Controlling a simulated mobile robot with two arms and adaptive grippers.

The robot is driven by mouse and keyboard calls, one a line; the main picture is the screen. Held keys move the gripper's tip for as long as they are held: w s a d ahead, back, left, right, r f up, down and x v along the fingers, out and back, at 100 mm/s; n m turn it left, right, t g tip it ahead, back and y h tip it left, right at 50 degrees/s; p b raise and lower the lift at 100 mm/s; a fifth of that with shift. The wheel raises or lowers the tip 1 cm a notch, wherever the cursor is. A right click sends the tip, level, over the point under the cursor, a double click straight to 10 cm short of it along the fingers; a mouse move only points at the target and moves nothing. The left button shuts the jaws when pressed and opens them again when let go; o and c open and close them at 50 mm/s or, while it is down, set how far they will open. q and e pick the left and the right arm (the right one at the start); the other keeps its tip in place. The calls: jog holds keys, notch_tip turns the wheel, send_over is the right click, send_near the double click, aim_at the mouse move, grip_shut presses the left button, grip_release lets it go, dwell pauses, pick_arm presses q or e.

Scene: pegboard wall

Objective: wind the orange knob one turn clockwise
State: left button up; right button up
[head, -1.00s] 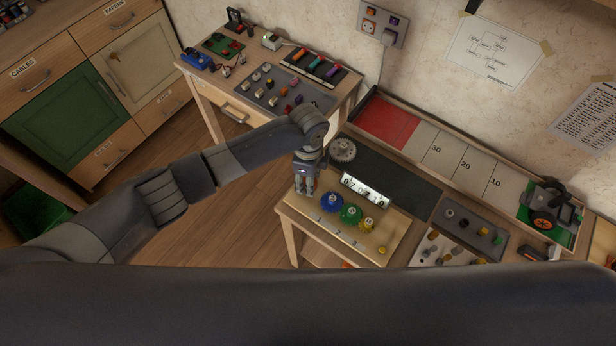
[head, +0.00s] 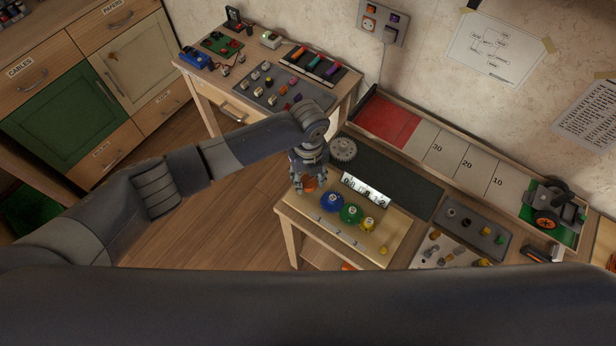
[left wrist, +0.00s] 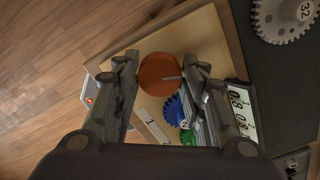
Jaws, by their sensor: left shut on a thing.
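The orange knob (head: 311,184) is at the left end of the pale wooden board (head: 376,258), partly hidden by my left gripper (head: 308,186). In the left wrist view the knob (left wrist: 157,75) is a round disc with a pale line pointing right. The fingers of my left gripper (left wrist: 160,66) stand on either side of it, shut on it. My right gripper is not in view.
A blue gear (head: 331,202), a green gear (head: 351,214) and a yellow one (head: 367,225) stand in a row beside the knob. A digit display (head: 366,190) stands behind them. A grey gear (head: 343,150) lies on the dark mat (head: 395,175).

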aim_at(308, 181)
pick_arm(q)
jog(key=shift+m, duration=0.9)
jog(key=o, duration=1.1)
jog(key=shift+c, duration=0.2)
notch_tip(308, 181, up, 12)
